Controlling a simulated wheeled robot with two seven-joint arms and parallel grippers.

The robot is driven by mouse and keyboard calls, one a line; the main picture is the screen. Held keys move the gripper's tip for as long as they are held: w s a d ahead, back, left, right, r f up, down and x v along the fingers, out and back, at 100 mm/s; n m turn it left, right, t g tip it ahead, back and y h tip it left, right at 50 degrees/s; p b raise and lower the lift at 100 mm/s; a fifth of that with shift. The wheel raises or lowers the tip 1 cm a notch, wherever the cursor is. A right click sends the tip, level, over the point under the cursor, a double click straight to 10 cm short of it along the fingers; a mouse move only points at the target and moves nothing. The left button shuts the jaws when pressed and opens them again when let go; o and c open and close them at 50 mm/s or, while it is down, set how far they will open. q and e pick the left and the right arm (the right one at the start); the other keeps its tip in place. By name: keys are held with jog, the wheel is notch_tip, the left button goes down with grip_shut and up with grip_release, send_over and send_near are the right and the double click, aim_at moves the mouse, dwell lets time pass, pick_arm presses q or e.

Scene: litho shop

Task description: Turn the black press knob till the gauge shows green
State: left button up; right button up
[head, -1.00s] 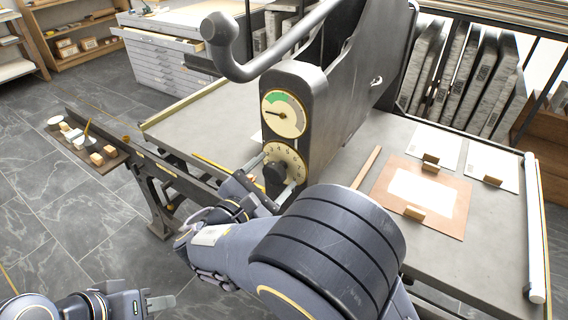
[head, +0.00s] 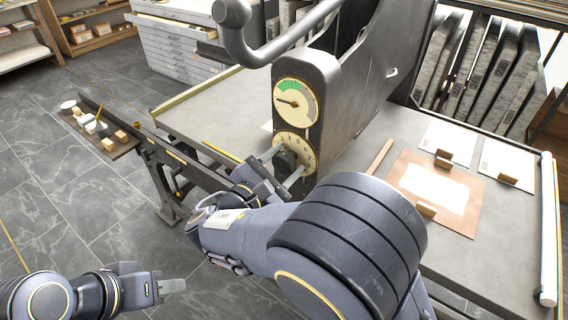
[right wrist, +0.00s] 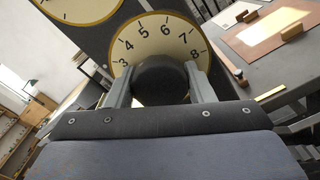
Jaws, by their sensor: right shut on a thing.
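The black press knob (head: 284,159) sits at the middle of a cream numbered dial (head: 294,140) on the dark press housing. My right gripper (head: 283,164) is shut on it, one finger on each side. In the right wrist view, the knob (right wrist: 160,80) is between the two fingers, and the dial (right wrist: 158,38) shows numbers 3 to 8. The round gauge (head: 297,112) is above the dial. Its green band is at the upper left, and its needle points left, seemingly just below the green. My left gripper (head: 172,286) is low at the left, away from the press; its opening is unclear.
A curved grey press handle (head: 270,55) hangs over the gauge. The press bed (head: 375,225) holds a brown board (head: 465,205) and papers with wooden blocks. A small tray (head: 122,150) stands at the left. The floor at the left is clear.

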jog(key=shift+f+m+b, duration=0.2)
jog(key=shift+m+b, duration=0.4)
jog(key=shift+b, duration=0.1)
jog(key=m+b, duration=1.1)
jog(key=b, duration=0.2)
jog(key=shift+f+b, duration=0.1)
jog(key=shift+b, duration=0.25)
jog(key=shift+r+m+b, duration=0.2)
jog(key=shift+m+b, duration=0.8)
jog(key=shift+b, duration=0.1)
jog(key=o, duration=1)
jog(key=shift+c, duration=0.2)
jog(key=shift+s+r, duration=0.1)
jog(key=v, duration=0.7)
jog(key=shift+s+a+p, duration=0.25)
jog(key=shift+p, duration=0.2)
